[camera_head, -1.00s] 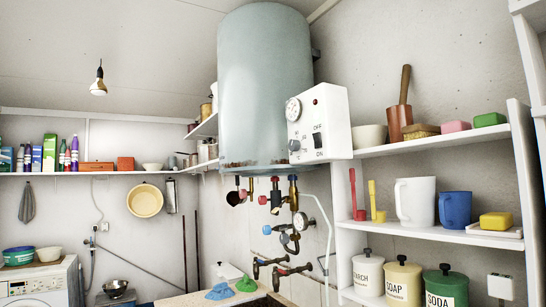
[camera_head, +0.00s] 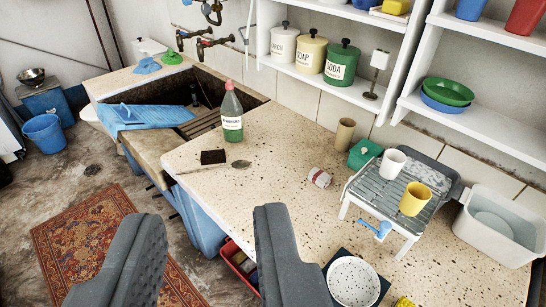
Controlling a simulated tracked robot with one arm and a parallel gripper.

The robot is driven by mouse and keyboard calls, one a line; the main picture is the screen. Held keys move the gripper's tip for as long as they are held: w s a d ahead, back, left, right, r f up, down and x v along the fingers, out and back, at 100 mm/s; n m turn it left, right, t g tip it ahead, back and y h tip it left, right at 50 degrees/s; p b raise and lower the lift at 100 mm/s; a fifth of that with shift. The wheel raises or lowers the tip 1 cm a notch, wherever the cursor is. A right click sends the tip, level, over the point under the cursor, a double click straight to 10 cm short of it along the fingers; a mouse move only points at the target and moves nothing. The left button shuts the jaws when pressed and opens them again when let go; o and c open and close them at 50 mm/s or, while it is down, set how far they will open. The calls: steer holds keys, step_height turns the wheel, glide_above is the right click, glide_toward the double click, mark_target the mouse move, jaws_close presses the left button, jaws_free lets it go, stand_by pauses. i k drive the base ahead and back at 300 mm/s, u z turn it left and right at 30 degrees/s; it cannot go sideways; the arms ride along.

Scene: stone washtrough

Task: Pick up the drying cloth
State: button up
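My gripper (camera_head: 207,215) shows at the bottom of the view as two dark grey fingers, wide apart with nothing between them. It is open, in front of the counter and above the rug. A blue cloth (camera_head: 152,116) lies draped over the near left edge of the stone trough (camera_head: 218,82), well beyond my fingers. A small rolled cloth, pale with red marks (camera_head: 319,178), lies on the speckled counter (camera_head: 280,210). I cannot tell for sure which of these is the drying cloth.
A dark sponge or brush block (camera_head: 213,157) lies nearby. A rack (camera_head: 385,190) holds a white mug and a yellow mug. A white basin (camera_head: 500,227) is at the right. A patterned rug (camera_head: 95,235) covers the floor.

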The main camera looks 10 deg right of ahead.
mark_target(316, 176)
steer(key=z, duration=0.5)
steer(key=k, duration=1.3)
steer(key=z, duration=0.05)
steer(key=i, duration=0.65)
steer(key=u, duration=0.85)
steer(key=i, duration=1.35)
steer(key=z, duration=0.6)
steer(key=i, duration=0.85)
steer(key=z, duration=0.6)
steer(key=k, duration=0.75)
